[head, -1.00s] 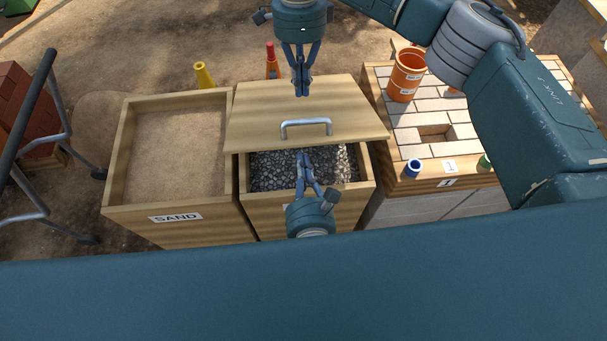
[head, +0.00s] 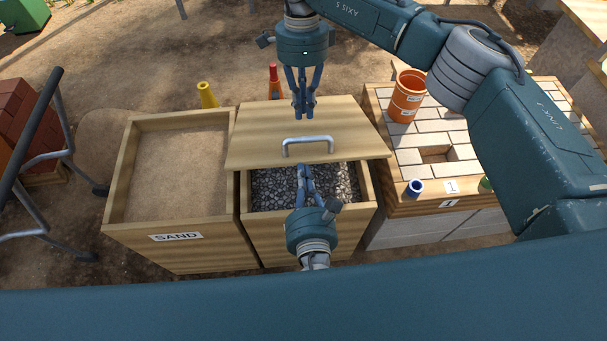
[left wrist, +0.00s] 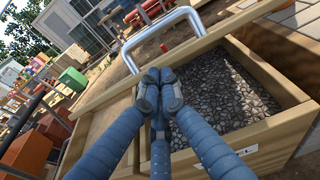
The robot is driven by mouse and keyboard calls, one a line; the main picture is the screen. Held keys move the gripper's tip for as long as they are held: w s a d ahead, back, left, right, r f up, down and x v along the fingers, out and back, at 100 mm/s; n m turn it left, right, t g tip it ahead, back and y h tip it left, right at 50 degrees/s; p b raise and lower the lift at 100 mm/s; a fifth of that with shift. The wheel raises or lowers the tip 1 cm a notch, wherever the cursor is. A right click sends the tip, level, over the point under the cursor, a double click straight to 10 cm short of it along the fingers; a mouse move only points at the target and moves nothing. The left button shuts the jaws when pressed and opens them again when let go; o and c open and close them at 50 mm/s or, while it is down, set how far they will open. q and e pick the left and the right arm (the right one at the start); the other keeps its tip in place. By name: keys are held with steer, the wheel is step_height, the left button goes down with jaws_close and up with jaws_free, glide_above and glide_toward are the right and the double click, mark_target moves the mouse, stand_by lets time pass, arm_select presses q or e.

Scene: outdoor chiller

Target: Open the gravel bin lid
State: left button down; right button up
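The gravel bin (head: 309,233) is a wooden box in the middle of the head view. Its wooden lid (head: 258,143) is set back over the rear part, and grey gravel (head: 338,182) shows at the front. A silver handle (head: 308,139) stands on the lid near its front edge; it also shows in the left wrist view (left wrist: 166,33). My left gripper (head: 303,170) is shut and empty, fingertips by the lid's front edge below the handle; I cannot tell if they touch it. My right gripper (head: 305,115) looks shut and empty, above the lid behind the handle.
The open sand bin (head: 178,252) stands directly left. A cart (head: 45,150) is far left.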

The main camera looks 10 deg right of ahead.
steer(key=o, duration=0.5)
